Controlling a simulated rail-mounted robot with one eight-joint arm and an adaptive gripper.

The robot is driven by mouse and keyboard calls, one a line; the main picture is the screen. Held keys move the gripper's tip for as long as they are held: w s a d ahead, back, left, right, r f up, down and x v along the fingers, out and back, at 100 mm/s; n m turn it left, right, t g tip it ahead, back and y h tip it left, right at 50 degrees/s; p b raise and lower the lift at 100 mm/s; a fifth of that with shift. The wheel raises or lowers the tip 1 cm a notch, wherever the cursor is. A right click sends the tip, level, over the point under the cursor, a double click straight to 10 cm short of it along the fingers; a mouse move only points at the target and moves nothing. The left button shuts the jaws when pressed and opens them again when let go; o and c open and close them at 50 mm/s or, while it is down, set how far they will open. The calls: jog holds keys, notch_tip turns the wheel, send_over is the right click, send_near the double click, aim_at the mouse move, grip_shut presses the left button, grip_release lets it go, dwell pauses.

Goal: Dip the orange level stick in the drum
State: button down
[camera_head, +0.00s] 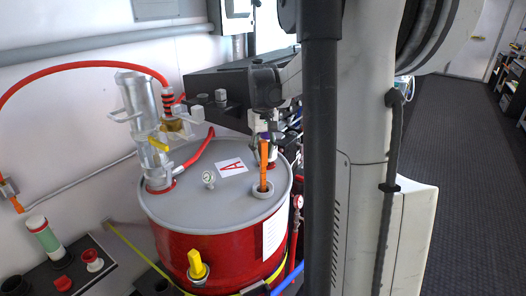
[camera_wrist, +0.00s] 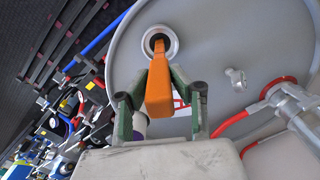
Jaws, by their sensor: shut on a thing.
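The orange level stick (camera_head: 264,156) stands roughly upright at the round opening (camera_head: 262,189) in the grey top of the red drum (camera_head: 190,240). In the head view its lower end goes into the ring of the opening; how deep it reaches is hidden. My gripper (camera_head: 264,138) is above the drum top, shut on the upper part of the stick. In the wrist view the stick (camera_wrist: 159,88) lies between the fingers of my gripper (camera_wrist: 158,92), and its far end meets the white-ringed opening (camera_wrist: 160,41).
A silver pump (camera_head: 150,140) with a yellow handle and a red hose (camera_head: 90,64) rises from the drum's left side. A yellow valve (camera_head: 197,264) juts from the drum's front.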

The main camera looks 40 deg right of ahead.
aim_at(263, 161)
jog(key=shift+f+b, duration=1.1)
jog(key=shift+f, duration=0.65)
dwell(0.4)
